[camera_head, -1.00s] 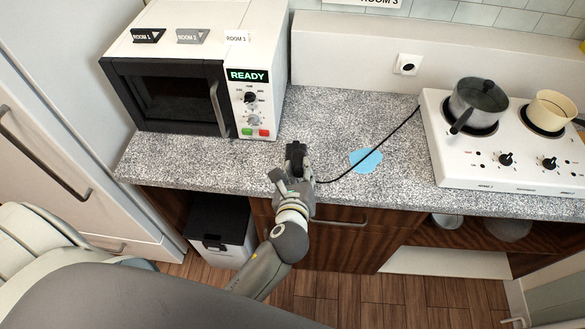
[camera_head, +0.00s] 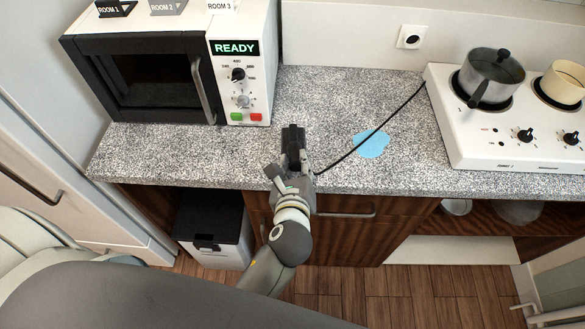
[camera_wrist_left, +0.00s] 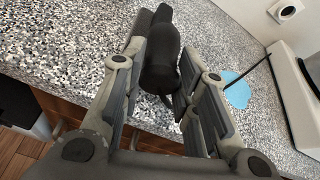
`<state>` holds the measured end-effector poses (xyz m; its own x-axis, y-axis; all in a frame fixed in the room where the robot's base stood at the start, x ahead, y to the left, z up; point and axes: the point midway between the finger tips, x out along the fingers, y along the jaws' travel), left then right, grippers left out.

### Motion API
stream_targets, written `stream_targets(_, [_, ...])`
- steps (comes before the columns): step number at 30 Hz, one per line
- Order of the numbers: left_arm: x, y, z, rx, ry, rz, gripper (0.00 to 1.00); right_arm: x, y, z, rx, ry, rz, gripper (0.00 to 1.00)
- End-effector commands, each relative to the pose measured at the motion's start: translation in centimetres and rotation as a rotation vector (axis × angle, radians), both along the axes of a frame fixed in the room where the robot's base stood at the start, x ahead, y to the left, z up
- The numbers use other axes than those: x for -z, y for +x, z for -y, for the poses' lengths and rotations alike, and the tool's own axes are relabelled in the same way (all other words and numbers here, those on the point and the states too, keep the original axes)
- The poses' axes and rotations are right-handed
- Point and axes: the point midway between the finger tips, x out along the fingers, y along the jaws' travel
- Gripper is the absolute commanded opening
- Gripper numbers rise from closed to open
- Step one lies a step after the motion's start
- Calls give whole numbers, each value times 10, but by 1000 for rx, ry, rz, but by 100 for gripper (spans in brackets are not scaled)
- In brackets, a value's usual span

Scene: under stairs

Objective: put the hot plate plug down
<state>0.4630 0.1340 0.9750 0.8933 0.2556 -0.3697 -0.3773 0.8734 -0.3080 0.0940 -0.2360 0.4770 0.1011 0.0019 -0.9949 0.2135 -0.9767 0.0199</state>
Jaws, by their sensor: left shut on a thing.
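The black hot plate plug (camera_head: 292,137) is in my left gripper (camera_head: 294,160), over the front part of the speckled counter in the head view. In the left wrist view the plug (camera_wrist_left: 159,62) sits between the two fingers of the left gripper (camera_wrist_left: 160,85), which is shut on it. I cannot tell whether the plug touches the counter. Its black cord (camera_head: 352,148) runs right and back to the white hot plate (camera_head: 465,142). My right gripper is not in view.
A pot (camera_head: 490,72) and a cream pan (camera_head: 566,80) stand on the hot plate. A wall socket (camera_head: 410,37) is behind. A bin (camera_head: 211,232) stands below.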

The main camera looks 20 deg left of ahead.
Motion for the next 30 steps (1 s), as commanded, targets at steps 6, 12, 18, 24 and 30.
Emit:
stream_targets(6, [0, -1, 1, 0, 0, 1, 0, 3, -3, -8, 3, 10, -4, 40])
stream_targets(12, [3, -1, 1, 0, 0, 1, 0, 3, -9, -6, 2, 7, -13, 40])
stream_targets(18, [9, -1, 1, 1, 0, 1, 0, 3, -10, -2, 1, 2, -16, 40])
stream_targets(24, [13, -1, 1, 0, -1, 2, 0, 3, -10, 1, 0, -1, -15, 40])
stream_targets(30, [13, -1, 1, 0, -1, 2, 50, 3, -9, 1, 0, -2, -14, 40])
